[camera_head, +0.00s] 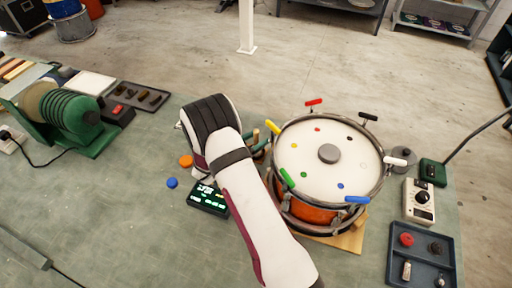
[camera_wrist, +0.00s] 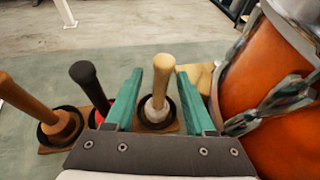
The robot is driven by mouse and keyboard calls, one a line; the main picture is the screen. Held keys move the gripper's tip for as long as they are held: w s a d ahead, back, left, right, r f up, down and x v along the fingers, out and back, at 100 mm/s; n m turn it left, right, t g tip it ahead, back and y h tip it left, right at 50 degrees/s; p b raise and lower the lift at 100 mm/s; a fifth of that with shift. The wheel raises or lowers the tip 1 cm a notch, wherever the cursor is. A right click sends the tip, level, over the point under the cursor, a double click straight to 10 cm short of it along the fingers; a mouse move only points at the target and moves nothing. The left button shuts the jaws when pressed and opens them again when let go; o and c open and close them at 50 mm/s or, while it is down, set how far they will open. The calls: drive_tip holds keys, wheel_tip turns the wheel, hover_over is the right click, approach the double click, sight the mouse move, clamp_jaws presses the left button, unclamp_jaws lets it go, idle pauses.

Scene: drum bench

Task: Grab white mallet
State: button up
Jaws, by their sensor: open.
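The white mallet (camera_wrist: 157,106) stands upright in a dark round holder in the wrist view, with a pale wooden handle and a whitish head. My gripper (camera_wrist: 160,80) is open, its green fingers on either side of the pale handle. I cannot tell whether either finger touches it. To its left stand a mallet with a black handle and red head (camera_wrist: 88,84) and a brown mallet (camera_wrist: 30,98). In the head view my arm hides most of the mallets.
The orange drum (camera_wrist: 262,100) is close on the right of my gripper; its white drumhead (camera_head: 310,165) with coloured clamps shows in the head view. A small display box (camera_head: 209,199), an orange puck (camera_head: 186,161) and a blue puck (camera_head: 172,183) lie left of my arm.

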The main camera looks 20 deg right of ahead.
drive_tip(key=x, duration=0.2)
drive_tip(key=shift+w+d+f, duration=0.1)
drive_tip(key=shift+d+f, duration=0.05)
drive_tip(key=shift+d, duration=0.15)
clamp_jaws()
